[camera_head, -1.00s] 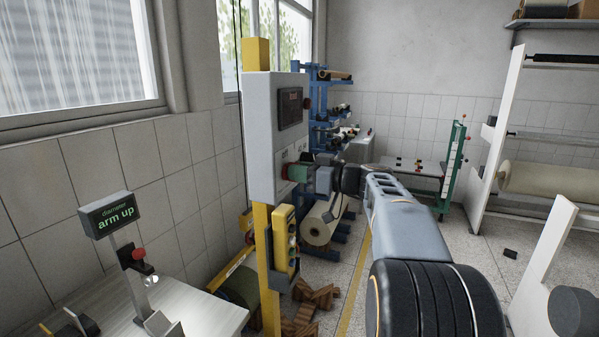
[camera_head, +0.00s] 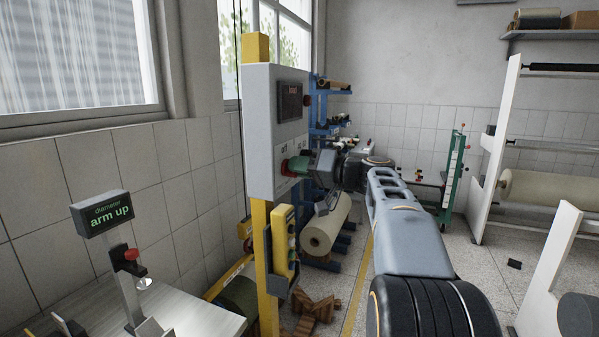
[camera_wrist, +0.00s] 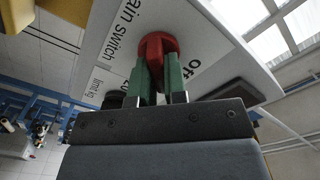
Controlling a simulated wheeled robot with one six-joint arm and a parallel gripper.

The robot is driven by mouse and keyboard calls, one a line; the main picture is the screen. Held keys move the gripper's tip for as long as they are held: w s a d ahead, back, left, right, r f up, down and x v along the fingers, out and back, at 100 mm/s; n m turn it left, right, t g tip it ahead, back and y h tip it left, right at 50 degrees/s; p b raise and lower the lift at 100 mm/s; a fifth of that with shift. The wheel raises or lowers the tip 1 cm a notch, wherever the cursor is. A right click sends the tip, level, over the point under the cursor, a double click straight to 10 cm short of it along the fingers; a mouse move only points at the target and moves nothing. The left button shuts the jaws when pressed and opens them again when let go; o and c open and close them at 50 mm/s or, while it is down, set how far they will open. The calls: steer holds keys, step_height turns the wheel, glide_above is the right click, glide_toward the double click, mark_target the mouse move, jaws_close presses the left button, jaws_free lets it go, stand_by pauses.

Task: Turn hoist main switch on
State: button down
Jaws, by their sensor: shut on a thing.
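The hoist control box (camera_head: 259,130) is a grey cabinet on a yellow post, with a dark display (camera_head: 290,101) on its front. Its main switch is a red knob (camera_wrist: 157,44) on a white label panel (camera_wrist: 112,42); the panel reads "ain switch" and "Off" in the wrist view. The knob also shows as a small red patch in the head view (camera_head: 285,166). My gripper (camera_wrist: 159,72) is shut on the knob, with a green finger on each side of its grip. The fingers show beside the box in the head view (camera_head: 298,165). The knob's pointer cannot be made out.
A yellow pendant (camera_head: 283,243) hangs on the post just below the box. A bench (camera_head: 195,313) with an "arm up" display (camera_head: 103,213) stands at the left. A blue roll rack (camera_head: 318,115) is behind the box.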

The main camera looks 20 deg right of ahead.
steer(key=m, duration=0.4)
steer(key=shift+f+m, duration=0.1)
steer(key=shift+m, duration=0.2)
steer(key=shift+f+m+p, duration=0.1)
steer(key=shift+m+p, duration=0.35)
steer(key=shift+m, duration=1.85)
steer(key=shift+d, duration=0.1)
steer(key=c, duration=1.2)
jaws_free()
steer(key=shift+w, duration=0.1)
steer(key=shift+o, duration=0.2)
steer(key=b+v, duration=0.3)
steer(key=v, duration=1)
steer(key=shift+s+d, duration=0.25)
steer(key=shift+s, duration=0.1)
